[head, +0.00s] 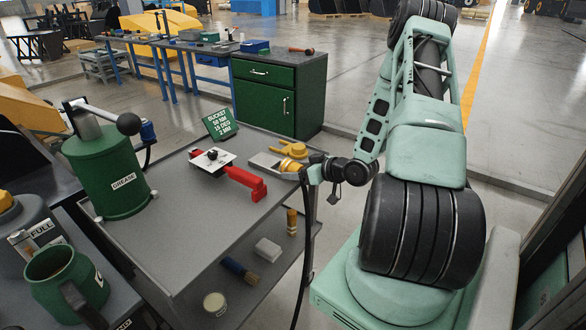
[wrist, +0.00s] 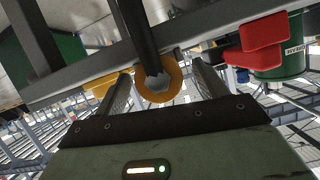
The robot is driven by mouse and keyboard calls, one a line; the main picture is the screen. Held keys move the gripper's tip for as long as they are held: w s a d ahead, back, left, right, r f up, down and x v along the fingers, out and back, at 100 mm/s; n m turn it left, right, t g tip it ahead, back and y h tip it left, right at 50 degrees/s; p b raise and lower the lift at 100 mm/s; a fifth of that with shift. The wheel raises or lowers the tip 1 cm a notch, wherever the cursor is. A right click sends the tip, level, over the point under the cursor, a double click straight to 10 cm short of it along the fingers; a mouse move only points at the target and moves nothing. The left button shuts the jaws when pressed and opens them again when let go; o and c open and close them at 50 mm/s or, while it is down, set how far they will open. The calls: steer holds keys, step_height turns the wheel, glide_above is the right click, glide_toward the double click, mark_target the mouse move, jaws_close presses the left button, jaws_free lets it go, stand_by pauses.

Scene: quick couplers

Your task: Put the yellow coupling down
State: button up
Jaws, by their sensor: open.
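The yellow coupling (head: 291,165) is at the right edge of the grey cart top, by a shallow tray (head: 262,160). In the wrist view, the coupling (wrist: 171,74) shows as a yellow-orange ring around a hexagonal metal end, with a dark hose running from it. My gripper (head: 304,169) is at the coupling. In the wrist view its two fingers (wrist: 162,90) are open, one on each side of the ring, with a visible gap on both sides. I cannot tell whether the coupling rests fully on the tray or cart.
Another yellow piece (head: 289,149) lies at the tray. A red handle-like part (head: 245,183) and a white plate (head: 212,160) lie to its left. A green sign (head: 220,123) and green grease pot (head: 108,170) stand farther left. The cart's front top (head: 190,240) is clear.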

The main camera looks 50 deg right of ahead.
mark_target(297, 165)
steer(key=shift+w, duration=0.2)
steer(key=c, duration=1.3)
steer(key=shift+o, duration=0.2)
step_height(297, 165, up, 10)
steer(key=shift+f, duration=0.1)
steer(key=shift+s, duration=0.1)
